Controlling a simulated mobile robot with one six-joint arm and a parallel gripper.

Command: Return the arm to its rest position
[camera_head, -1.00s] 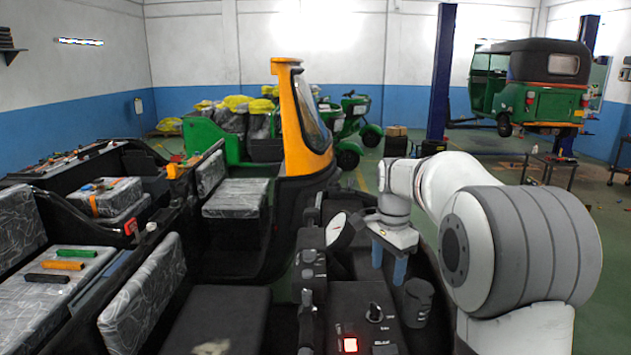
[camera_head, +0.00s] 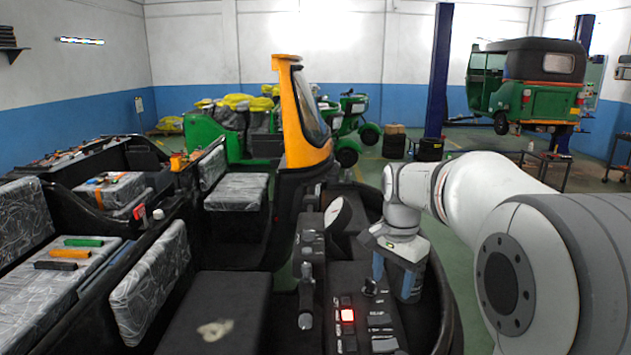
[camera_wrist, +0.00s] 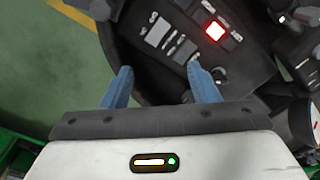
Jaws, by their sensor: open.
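My gripper (camera_head: 393,279) is in the head view at the right of centre, above the black control console (camera_head: 345,320) with a lit red button (camera_head: 347,315). In the wrist view my gripper (camera_wrist: 160,84) shows two blue fingers spread apart with nothing between them. The console (camera_wrist: 185,45) lies beyond the fingertips, with its lit red button (camera_wrist: 214,30) at the upper right. My white arm reaches in from the right in the head view. Whether a finger touches the console cannot be told.
Grey covered seats (camera_head: 150,285) and a seat with green, orange and black bars (camera_head: 70,265) are at left. A yellow-orange windscreen pillar (camera_head: 300,115) stands ahead. A green rickshaw (camera_head: 530,85) is raised by a blue lift post (camera_head: 440,75) at back right. Green floor (camera_head: 455,150) is open behind.

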